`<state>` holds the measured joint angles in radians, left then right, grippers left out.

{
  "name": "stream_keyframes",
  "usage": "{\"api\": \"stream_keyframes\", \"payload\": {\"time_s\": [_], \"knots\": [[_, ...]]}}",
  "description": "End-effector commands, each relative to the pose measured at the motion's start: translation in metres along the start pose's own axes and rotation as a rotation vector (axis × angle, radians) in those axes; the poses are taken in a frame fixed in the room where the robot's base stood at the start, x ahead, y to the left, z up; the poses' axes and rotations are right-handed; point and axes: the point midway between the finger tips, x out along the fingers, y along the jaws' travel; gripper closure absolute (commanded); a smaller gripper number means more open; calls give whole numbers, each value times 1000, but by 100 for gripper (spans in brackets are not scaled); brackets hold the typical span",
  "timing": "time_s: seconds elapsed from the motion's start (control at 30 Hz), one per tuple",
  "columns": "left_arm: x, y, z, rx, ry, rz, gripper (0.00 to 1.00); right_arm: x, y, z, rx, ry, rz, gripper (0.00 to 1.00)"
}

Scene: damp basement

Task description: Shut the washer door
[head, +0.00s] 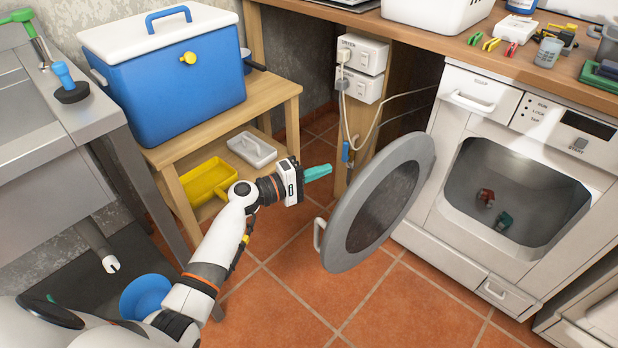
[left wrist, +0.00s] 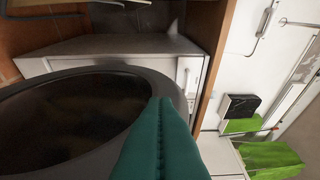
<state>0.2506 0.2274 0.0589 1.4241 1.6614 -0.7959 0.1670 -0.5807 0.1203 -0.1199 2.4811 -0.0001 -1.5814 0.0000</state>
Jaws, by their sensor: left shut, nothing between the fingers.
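A small pale handle (head: 318,238) sits on the door's left edge. My left gripper (head: 318,172), with teal fingers, is shut and empty, to the left of the door's upper part and apart from it in the head view. In the left wrist view, the closed fingers (left wrist: 162,115) overlap the edge of the dark door glass (left wrist: 75,115); contact cannot be told. My right gripper is out of view.
A red item (head: 486,196) and a teal item (head: 503,221) lie inside the drum. Cables hang from wall sockets (head: 361,60) behind the door. Tiled floor (head: 390,305) before the washer is clear.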

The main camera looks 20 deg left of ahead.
Motion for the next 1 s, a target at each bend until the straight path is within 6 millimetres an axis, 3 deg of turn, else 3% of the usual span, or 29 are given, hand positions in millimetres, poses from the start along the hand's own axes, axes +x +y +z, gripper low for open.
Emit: {"api": "stream_keyframes", "payload": {"time_s": [0.1, 0.2, 0.3, 0.5, 1.0], "knots": [[28, 0, 0, -1, 0, -2, 100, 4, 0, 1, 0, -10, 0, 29], [42, 0, -6, 0, 2, 2, 100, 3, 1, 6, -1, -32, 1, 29], [44, 0, -22, -1, 2, 2, 100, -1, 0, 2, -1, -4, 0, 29], [48, 0, -37, 1, 0, 1, 100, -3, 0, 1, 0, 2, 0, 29], [48, 1, -41, 0, -9, 2, 100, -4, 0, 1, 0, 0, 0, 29]]}}
